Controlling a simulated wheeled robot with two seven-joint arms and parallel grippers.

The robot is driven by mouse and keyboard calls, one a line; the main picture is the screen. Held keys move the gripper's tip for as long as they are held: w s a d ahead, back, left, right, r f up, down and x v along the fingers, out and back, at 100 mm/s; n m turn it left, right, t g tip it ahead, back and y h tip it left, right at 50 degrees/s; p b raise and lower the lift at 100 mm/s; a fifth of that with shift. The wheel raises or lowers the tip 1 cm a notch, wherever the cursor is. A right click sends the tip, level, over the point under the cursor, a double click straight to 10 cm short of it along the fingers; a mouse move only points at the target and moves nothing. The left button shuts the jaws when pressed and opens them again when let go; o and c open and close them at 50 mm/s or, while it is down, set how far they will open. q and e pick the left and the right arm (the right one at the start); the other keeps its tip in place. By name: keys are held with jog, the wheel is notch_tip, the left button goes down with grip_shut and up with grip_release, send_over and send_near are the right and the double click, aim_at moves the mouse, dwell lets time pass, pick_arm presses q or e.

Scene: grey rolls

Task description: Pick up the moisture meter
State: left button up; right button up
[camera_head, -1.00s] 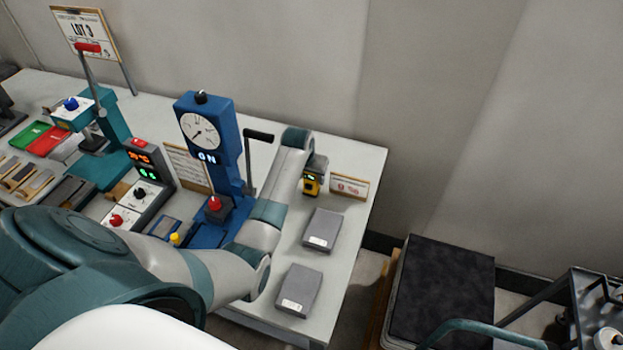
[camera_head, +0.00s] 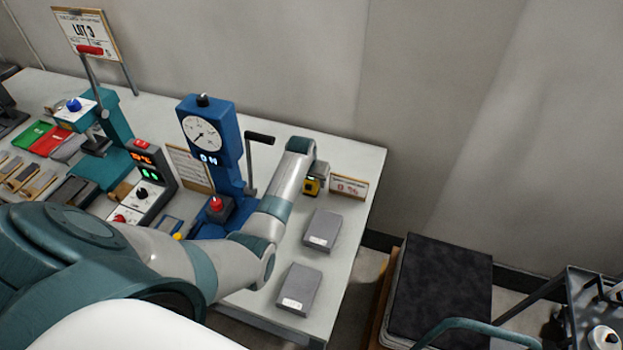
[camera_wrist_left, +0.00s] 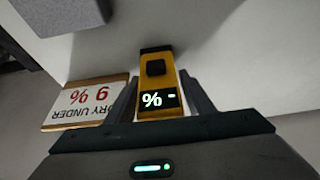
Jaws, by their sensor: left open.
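The moisture meter (camera_head: 311,186) is a small yellow and black device near the back right of the table, in front of a small sign. In the left wrist view the meter (camera_wrist_left: 157,72) shows a black button and a lit display with a % sign. My left gripper (camera_head: 318,178) is at the meter and partly hides it in the head view. In the wrist view the left gripper (camera_wrist_left: 158,88) is open, with one finger on each side of the meter. I cannot tell whether the fingers touch it. My right gripper is not in view.
A sign reading 9 % (camera_wrist_left: 85,103) stands close beside the meter. Two grey blocks (camera_head: 322,229) (camera_head: 299,289) lie nearer on the table (camera_head: 355,160). A blue gauge press (camera_head: 208,140) with a lever stands left of my arm. The wall is behind.

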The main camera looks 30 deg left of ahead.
pick_arm(q)
jog(key=shift+x, duration=0.85)
jog(key=c, duration=1)
jog(key=shift+o, duration=0.2)
jog(key=shift+r, duration=0.15)
notch_tip(320, 180, up, 9)
jog(key=b, duration=0.2)
jog(key=shift+f+b, duration=0.2)
jog(key=shift+b, duration=0.1)
jog(key=shift+r, duration=0.65)
